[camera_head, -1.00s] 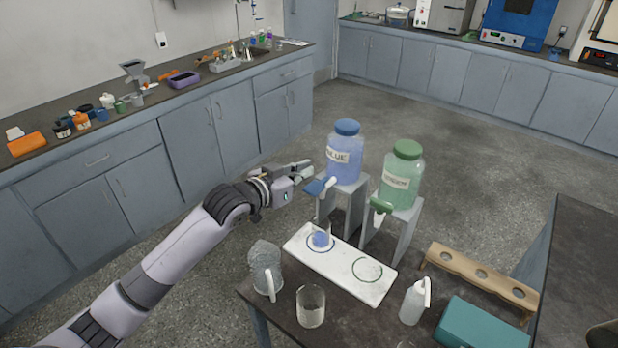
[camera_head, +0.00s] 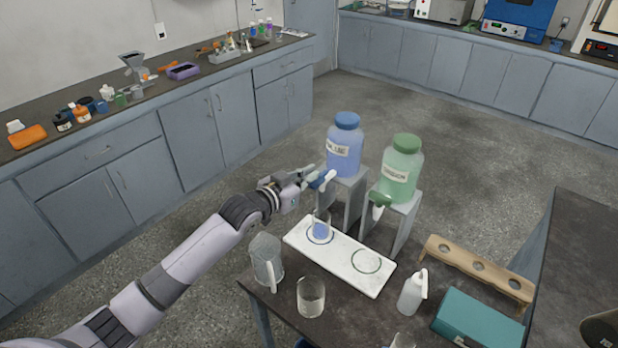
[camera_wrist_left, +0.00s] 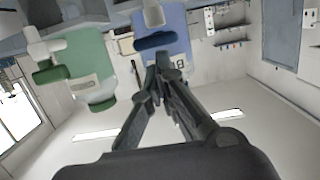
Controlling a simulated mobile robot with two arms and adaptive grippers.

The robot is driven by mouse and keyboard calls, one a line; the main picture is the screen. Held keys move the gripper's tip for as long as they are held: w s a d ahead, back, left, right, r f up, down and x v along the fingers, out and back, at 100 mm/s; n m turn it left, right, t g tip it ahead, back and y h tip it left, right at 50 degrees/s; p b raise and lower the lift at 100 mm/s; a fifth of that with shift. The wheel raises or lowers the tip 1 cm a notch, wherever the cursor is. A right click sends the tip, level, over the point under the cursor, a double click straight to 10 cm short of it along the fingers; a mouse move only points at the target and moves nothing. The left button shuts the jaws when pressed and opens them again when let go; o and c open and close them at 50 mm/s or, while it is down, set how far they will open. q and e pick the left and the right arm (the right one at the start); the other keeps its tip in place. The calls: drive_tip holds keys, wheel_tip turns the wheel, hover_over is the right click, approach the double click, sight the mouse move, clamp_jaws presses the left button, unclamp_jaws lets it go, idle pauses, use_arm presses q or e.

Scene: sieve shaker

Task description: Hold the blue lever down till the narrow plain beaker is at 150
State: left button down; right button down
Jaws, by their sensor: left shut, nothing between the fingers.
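The blue jar (camera_head: 344,150) stands on a grey stand, its blue lever (camera_head: 321,182) at the front near its white tap. The lever also shows in the left wrist view (camera_wrist_left: 155,41). My left gripper (camera_head: 320,175) is shut and empty, its fingertips at the lever and partly covering it; I cannot tell whether they touch. Its tips show just beside the lever in the left wrist view (camera_wrist_left: 162,62). The narrow plain beaker (camera_head: 321,229) stands upright below on the white board (camera_head: 342,262), inside a ring, with blue liquid in it. Its marks are too small to read.
A green jar (camera_head: 399,168) with a green lever (camera_head: 381,200) stands to the right. A clear jug (camera_head: 266,260), a wider empty beaker (camera_head: 311,297), a wash bottle (camera_head: 412,294), a wooden rack (camera_head: 480,272) and a teal box (camera_head: 478,322) crowd the table.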

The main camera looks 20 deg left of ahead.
use_arm(q)
drive_tip(key=f+t+b, duration=0.1)
drive_tip(key=b, duration=0.1)
drive_tip(key=f+t+b, duration=0.1)
drive_tip(key=b, duration=0.2)
drive_tip(key=shift+s+a+f+t+h+b, duration=0.1)
drive_tip(key=shift+s+f+t+h+b, duration=0.2)
drive_tip(key=shift+s+f+h+b, duration=0.1)
idle(1.0)
idle(6.1)
